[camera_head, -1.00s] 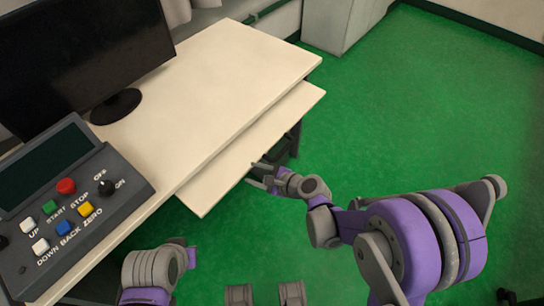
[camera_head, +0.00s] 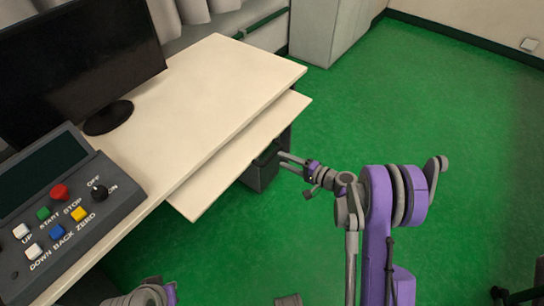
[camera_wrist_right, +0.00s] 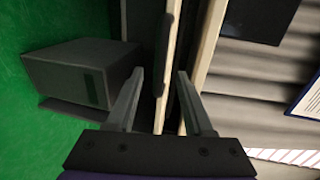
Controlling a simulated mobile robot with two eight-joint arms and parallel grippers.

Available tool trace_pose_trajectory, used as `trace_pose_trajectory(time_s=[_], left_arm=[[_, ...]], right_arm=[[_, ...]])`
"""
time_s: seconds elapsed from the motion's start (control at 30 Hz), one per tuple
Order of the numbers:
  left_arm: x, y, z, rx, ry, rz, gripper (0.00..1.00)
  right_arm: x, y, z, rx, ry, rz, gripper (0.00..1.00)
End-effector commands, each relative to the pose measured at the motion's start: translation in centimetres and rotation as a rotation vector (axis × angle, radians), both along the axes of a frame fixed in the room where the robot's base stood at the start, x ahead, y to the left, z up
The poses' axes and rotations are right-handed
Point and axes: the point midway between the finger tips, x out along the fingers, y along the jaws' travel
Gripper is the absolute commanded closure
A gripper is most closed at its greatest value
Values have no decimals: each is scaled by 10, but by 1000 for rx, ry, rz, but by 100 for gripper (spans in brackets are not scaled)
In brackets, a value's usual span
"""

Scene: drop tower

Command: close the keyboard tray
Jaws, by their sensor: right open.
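The keyboard tray (camera_head: 215,187) is a cream board that sticks out from under the front edge of the desk (camera_head: 215,100). I cannot tell whether a finger touches the tray. Part of my left arm shows at the bottom of the head view; its fingers are out of sight.
A monitor (camera_head: 75,65) and a control box with coloured buttons (camera_head: 65,215) stand on the desk. A dark grey box (camera_head: 262,172) is under the desk, also seen in the right wrist view (camera_wrist_right: 85,72). A grey cabinet (camera_head: 325,30) stands behind.

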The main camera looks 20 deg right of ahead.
Motion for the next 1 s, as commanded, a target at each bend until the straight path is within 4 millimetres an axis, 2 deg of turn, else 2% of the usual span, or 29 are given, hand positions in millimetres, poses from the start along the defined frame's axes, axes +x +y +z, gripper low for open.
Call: trace_pose_trajectory(time_s=[0.1,0.3,0.7,0.77,1.0], left_arm=[[0,0,-3,0,1,0,100],[0,0,-5,0,2,0,100],[0,0,-6,0,2,0,100],[0,0,-6,0,2,0,100],[0,0,-6,0,2,0,100]], right_arm=[[18,15,-5,1,0,4,48],[38,31,-10,0,2,2,48],[44,35,-11,0,1,0,48],[44,35,-11,0,1,0,57],[44,35,-11,0,1,0,100]])
